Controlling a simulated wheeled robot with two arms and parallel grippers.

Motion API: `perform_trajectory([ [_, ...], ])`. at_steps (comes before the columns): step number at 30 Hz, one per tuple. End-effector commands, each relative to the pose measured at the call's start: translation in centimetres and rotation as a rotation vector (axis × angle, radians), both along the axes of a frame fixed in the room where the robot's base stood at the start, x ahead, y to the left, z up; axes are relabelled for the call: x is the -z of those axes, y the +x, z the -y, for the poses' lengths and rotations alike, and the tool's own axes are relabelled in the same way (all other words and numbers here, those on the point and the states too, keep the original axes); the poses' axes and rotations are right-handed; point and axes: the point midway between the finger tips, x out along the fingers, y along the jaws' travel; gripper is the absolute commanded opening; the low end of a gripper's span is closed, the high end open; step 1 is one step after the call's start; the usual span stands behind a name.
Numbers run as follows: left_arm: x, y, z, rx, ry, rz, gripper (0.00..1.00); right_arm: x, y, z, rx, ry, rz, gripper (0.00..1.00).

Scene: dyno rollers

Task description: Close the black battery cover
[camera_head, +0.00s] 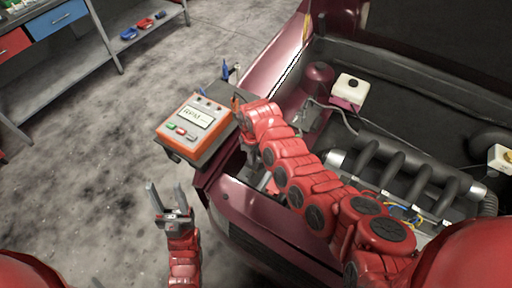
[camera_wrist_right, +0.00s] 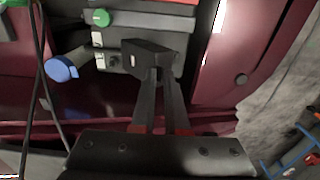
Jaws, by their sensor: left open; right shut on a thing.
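My right gripper (camera_wrist_right: 157,80) is shut on a small black block-shaped piece (camera_wrist_right: 140,56) in the right wrist view. I cannot tell whether this piece is part of the black battery cover, and I cannot make out the whole cover. In the head view my right arm reaches over the car's front corner, and its gripper (camera_head: 250,155) is mostly hidden behind the arm, just right of the orange device. My left gripper (camera_head: 168,192) is open and empty, in front of the car's corner and below the device.
An orange tester with a screen (camera_head: 196,127) rests at the car's front edge. A workbench (camera_head: 62,50) stands far left; the floor between is clear.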

Motion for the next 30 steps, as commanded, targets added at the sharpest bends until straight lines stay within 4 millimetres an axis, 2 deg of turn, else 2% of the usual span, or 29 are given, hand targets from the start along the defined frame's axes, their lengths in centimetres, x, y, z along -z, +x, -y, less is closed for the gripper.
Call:
perform_trajectory([
  [3,-1.0,0.0,0.0,0.0,0.0,0.0,0.5,0.2,-0.9,-0.6,-0.002,0.001,-0.005,0.0],
  [14,-1.8,0.0,0.0,0.0,0.0,0.0,0.5,1.1,-1.9,-1.3,-0.001,-0.001,-0.003,0.0],
  [20,-1.7,0.0,0.0,0.0,0.0,0.0,0.5,1.1,-1.8,-1.3,0.0,-0.002,-0.001,0.36],
  [30,-1.7,0.0,0.0,0.0,0.0,0.0,0.5,1.0,-1.8,-1.3,-0.001,-0.001,-0.001,0.36],
])
